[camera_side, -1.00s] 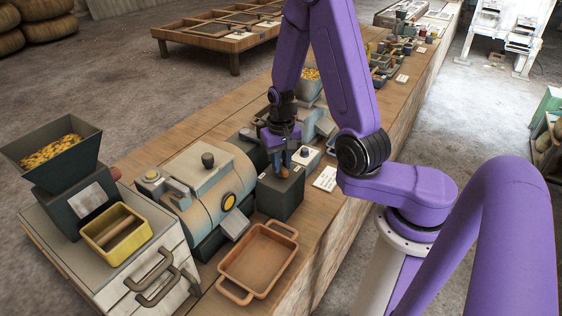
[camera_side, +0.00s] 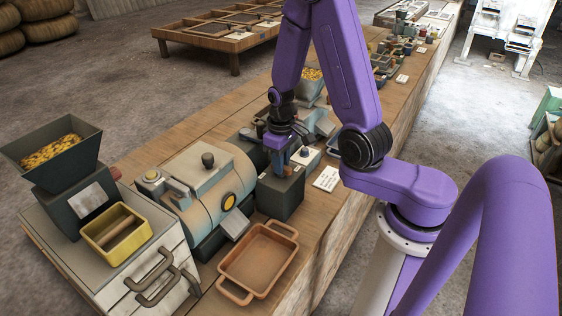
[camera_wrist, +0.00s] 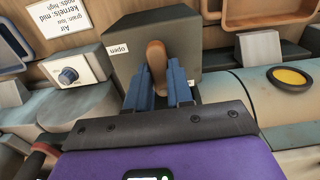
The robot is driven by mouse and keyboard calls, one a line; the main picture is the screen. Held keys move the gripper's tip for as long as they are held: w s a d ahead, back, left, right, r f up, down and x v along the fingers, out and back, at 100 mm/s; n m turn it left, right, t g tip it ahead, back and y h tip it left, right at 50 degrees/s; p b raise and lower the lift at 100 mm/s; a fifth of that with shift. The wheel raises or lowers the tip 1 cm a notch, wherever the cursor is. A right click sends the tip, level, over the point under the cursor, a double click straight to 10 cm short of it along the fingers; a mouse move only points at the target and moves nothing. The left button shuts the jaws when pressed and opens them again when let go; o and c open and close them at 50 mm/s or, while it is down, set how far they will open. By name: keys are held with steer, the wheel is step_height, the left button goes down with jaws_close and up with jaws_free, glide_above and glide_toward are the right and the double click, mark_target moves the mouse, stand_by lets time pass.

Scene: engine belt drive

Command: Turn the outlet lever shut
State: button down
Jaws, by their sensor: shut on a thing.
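The outlet lever is a brown wooden handle (camera_wrist: 157,58) on top of a dark grey box (camera_wrist: 185,40). A small label reading "open" (camera_wrist: 118,49) is on the box, left of the lever in the wrist view. My gripper (camera_wrist: 159,85) has blue fingers, one on each side of the lever, and is shut on it. In the side view my gripper (camera_side: 283,160) reaches down onto the dark box (camera_side: 281,195), and its fingers partly hide the lever there. The wrist view shows the lever close to upright in the picture. I cannot see its pivot clearly.
A pale blue-grey drum machine (camera_side: 210,190) with a yellow round button (camera_side: 229,201) stands beside the box. An orange tray (camera_side: 258,262) lies in front. A white panel with a knob (camera_wrist: 70,74) and a card (camera_wrist: 58,15) are close to the box.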

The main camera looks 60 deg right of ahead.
stand_by(0.3)
steer(key=c, duration=1)
jaws_free()
steer(key=shift+r, duration=0.1)
step_height(320, 180, up, 17)
steer(key=shift+r, duration=0.15)
steer(key=shift+a, duration=0.1)
steer(key=s+a+f+n, duration=0.2)
steer(key=s+a+n, duration=0.45)
steer(key=a, duration=0.25)
steer(key=s+a+f+n, duration=0.1)
steer(key=s+n, duration=0.5)
steer(key=s, duration=0.7)
steer(key=shift+a, duration=0.55)
